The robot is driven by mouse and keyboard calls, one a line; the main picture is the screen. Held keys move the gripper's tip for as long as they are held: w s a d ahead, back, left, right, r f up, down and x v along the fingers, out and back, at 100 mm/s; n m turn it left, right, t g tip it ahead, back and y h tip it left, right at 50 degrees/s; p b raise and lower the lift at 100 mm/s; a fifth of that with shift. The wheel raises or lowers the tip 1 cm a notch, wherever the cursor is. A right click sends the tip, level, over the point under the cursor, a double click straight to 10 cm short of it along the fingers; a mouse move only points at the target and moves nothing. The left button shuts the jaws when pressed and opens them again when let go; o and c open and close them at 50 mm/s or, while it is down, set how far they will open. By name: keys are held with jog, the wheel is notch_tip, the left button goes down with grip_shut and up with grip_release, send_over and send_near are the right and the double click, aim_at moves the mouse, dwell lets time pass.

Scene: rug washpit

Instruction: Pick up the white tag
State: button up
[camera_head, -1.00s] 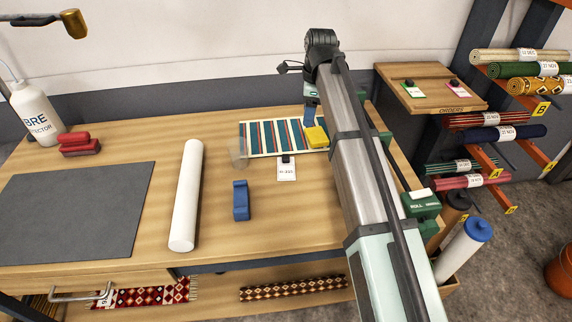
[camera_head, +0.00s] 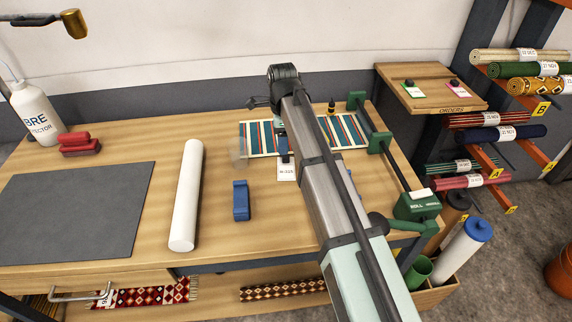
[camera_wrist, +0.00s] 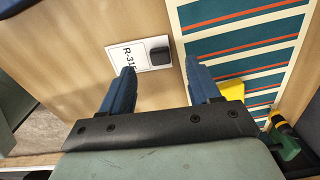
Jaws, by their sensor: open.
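The white tag (camera_head: 285,173) lies flat on the wooden bench, at the front edge of the striped rug sample. In the wrist view the tag (camera_wrist: 118,56) shows part of a printed code and a black clip (camera_wrist: 159,50) at its right end. My gripper (camera_head: 284,157) is over the tag's back end and hides its clip in the head view. In the wrist view my gripper (camera_wrist: 160,67) is open and empty, its two blue fingers apart. The left fingertip overlaps the tag's near edge in the picture; I cannot tell the height between them.
The striped rug (camera_head: 261,137) lies behind the tag. A yellow block (camera_wrist: 232,90) is by the right finger in the wrist view.

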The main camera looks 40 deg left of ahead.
aim_at(286, 166)
jog(key=shift+s+f, duration=0.15)
jog(key=shift+f, duration=2.75)
jog(key=c, duration=1.1)
